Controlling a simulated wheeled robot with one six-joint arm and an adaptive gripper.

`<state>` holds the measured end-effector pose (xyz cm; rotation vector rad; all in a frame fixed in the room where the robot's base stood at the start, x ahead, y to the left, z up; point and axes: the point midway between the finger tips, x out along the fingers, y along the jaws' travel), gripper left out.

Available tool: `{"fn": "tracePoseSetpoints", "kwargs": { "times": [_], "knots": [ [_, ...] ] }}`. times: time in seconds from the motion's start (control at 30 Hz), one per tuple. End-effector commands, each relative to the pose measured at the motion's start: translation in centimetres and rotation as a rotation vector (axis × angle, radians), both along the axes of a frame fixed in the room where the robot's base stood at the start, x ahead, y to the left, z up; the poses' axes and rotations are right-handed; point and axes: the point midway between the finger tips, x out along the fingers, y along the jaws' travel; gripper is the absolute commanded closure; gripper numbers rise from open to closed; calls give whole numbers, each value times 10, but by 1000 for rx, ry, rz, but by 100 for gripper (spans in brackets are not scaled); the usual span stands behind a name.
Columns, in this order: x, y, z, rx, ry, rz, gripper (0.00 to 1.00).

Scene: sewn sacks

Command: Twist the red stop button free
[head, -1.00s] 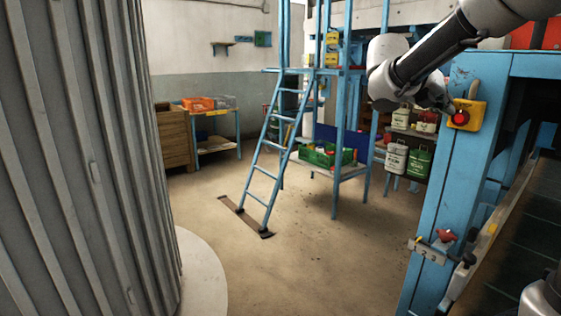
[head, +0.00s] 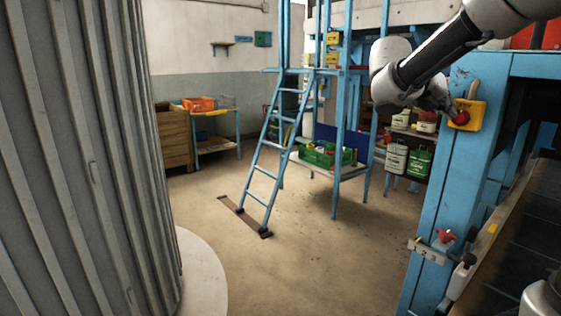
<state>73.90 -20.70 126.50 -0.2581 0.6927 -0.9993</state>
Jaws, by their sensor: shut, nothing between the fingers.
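The red stop button (head: 462,118) sits on a yellow box on the blue post at the right of the head view. It looks dark red. My gripper (head: 448,107) is at the upper left of the button, beside the yellow box (head: 477,111). The gripper is shut and empty. Its fingertips are small and dark here, and I cannot tell whether they touch the button.
A dark conveyor (head: 520,235) slopes at the right. A ribbed grey silo (head: 85,160) fills the left. A blue ladder (head: 270,165) stands mid-floor, with open floor (head: 320,255) in front.

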Motion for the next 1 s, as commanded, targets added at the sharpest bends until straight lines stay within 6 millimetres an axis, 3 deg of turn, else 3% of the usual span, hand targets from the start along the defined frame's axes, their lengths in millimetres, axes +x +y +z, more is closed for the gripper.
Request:
{"fn": "tracePoseSetpoints", "kwargs": {
  "times": [1.0],
  "knots": [
    [-5, -4, 2, 1, -1, -2, 100]
  ]
}}
